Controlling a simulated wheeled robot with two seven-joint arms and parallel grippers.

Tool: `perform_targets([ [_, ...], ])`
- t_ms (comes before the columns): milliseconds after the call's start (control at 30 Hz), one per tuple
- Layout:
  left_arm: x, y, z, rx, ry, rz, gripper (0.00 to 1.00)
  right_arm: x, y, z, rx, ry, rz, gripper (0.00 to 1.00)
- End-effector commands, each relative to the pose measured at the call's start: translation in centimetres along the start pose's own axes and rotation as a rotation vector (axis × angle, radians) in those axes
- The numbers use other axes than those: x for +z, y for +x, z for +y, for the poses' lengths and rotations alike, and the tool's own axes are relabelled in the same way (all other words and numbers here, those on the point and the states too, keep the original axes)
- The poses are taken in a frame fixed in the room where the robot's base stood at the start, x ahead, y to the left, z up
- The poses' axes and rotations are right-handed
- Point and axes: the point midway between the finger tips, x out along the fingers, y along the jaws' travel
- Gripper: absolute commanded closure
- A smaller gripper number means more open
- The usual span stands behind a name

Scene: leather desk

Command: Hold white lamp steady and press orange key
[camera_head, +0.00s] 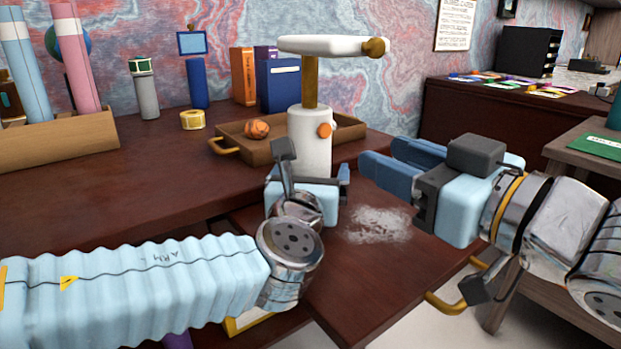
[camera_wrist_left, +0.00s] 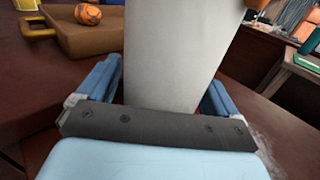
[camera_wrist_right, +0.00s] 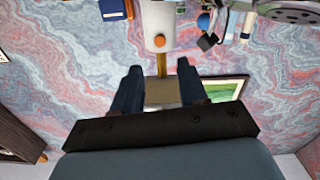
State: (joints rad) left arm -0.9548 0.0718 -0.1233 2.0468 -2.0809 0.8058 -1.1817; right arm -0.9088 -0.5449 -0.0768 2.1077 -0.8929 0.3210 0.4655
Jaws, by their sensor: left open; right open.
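The white lamp (camera_head: 308,140) stands upright on the desk, with a brass stem and a flat white head ending in a brass knob. The orange key (camera_head: 325,130) is a round button on the right side of its body; it also shows in the right wrist view (camera_wrist_right: 159,41). My left gripper (camera_wrist_left: 162,82) is open, with one finger on each side of the lamp's body; I cannot tell whether they touch it. My right gripper (camera_head: 380,156) is open and empty, to the right of the lamp, its fingers pointing left toward the key and apart from it.
A brown tray (camera_head: 232,134) with an orange ball (camera_head: 256,129) stands behind the lamp. Books (camera_head: 280,88), a blue stand (camera_head: 197,82), a grey canister (camera_head: 146,98) and a yellow tape roll (camera_head: 193,120) stand further back. The desk's left middle is clear.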

Motion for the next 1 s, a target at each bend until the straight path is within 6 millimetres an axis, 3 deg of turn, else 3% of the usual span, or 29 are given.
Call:
perform_targets([
  [100,0.00,-0.02,0.01,0.000,0.000,0.000,0.08,0.00,0.00,0.00,0.000,0.000,0.000,0.57],
  [567,-0.01,-0.04,0.00,0.000,0.000,0.000,0.79,0.00,0.00,0.00,0.000,0.000,0.000,0.57],
  [867,-0.01,-0.05,0.00,0.000,0.000,0.000,0.81,0.00,0.00,0.00,0.000,0.000,0.000,1.00],
  [1000,-0.01,-0.05,0.00,0.000,0.000,0.000,0.81,0.00,0.00,0.00,0.000,0.000,0.000,1.00],
])
